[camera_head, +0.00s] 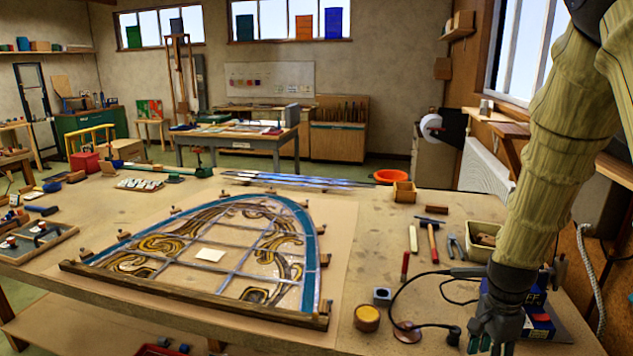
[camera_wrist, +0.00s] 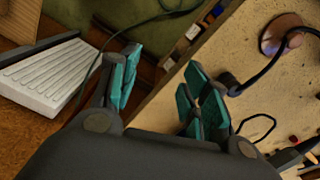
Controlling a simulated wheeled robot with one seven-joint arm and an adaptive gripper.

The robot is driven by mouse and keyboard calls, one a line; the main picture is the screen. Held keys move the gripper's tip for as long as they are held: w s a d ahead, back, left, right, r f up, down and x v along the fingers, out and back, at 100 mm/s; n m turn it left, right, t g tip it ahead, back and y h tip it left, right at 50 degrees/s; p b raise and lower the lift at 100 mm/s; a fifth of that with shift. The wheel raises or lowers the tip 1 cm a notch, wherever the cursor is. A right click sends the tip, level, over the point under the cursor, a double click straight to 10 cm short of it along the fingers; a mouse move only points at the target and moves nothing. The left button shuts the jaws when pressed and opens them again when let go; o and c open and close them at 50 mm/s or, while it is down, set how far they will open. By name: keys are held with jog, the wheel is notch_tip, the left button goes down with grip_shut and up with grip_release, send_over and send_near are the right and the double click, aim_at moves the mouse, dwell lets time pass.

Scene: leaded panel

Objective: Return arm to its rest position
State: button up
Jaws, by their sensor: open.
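My gripper (camera_head: 494,338) hangs at the right end of the workbench (camera_head: 375,215) in the head view, pointing down near the front right edge. In the wrist view its teal-padded fingers (camera_wrist: 158,88) are spread apart with nothing between them. My arm, in a pale yellowish sleeve, comes down from the upper right of the head view. The arched leaded panel (camera_head: 235,240) lies flat on the bench to the left, well apart from my gripper.
Close to my gripper are a black cable (camera_head: 405,285), a round amber tin (camera_head: 367,318), a blue box (camera_head: 540,322) and a beige bin (camera_head: 484,236). A red-handled hammer (camera_head: 433,242) and pliers (camera_head: 455,247) lie farther back. A white radiator (camera_head: 484,172) stands by the right wall.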

jog(key=s+a+f+n, duration=0.35)
jog(key=s+f, duration=0.25)
jog(key=f, duration=0.4)
jog(key=s+a+f+n, duration=0.2)
jog(key=s+f+n, duration=0.4)
jog(key=f, duration=0.4)
jog(key=s+a+f+n, duration=0.3)
jog(key=s+f, duration=0.4)
jog(key=f, duration=0.2)
jog(key=s+a+f+n+b, duration=0.1)
jog(key=s+a+f+n, duration=0.2)
jog(key=s, duration=0.6)
notch_tip(320, 180, down, 3)
jog(key=shift+s+a+r+n, duration=0.2)
jog(key=shift+s+a+n, duration=0.15)
jog(key=shift+a, duration=0.65)
